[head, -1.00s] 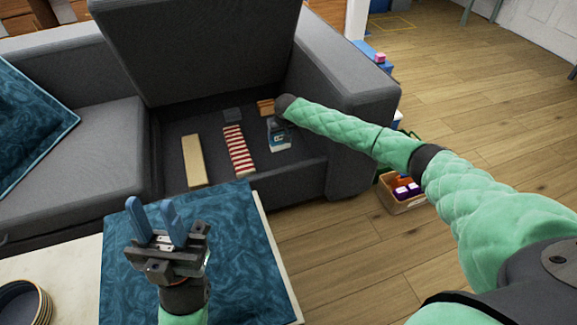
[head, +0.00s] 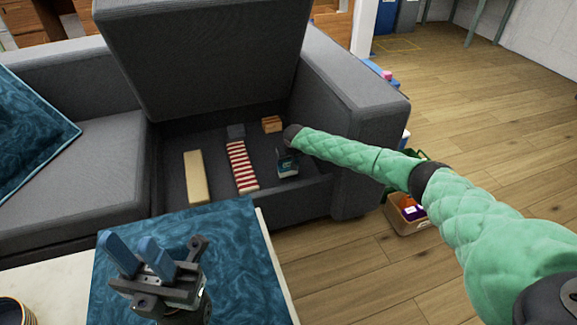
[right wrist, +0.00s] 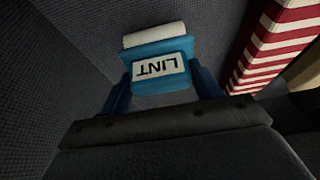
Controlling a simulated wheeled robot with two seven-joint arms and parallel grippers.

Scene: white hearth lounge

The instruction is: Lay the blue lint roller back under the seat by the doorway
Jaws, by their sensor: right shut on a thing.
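The sofa seat (head: 205,50) by the doorway is raised, and the storage space (head: 222,200) under it is open. The blue lint roller (head: 288,169), with a white roll and a "LINT" label, is inside that space at its right end. In the right wrist view the lint roller (right wrist: 160,68) sits between both blue fingers of my right gripper (right wrist: 160,85), which is shut on it. I cannot tell whether it touches the floor of the space. My left gripper (head: 138,255) is open and empty above the blue cloth on the table.
A striped red-and-white thing (head: 242,167) lies just left of the lint roller, with a tan block (head: 196,177) further left. The sofa arm (head: 365,95) bounds the right side.

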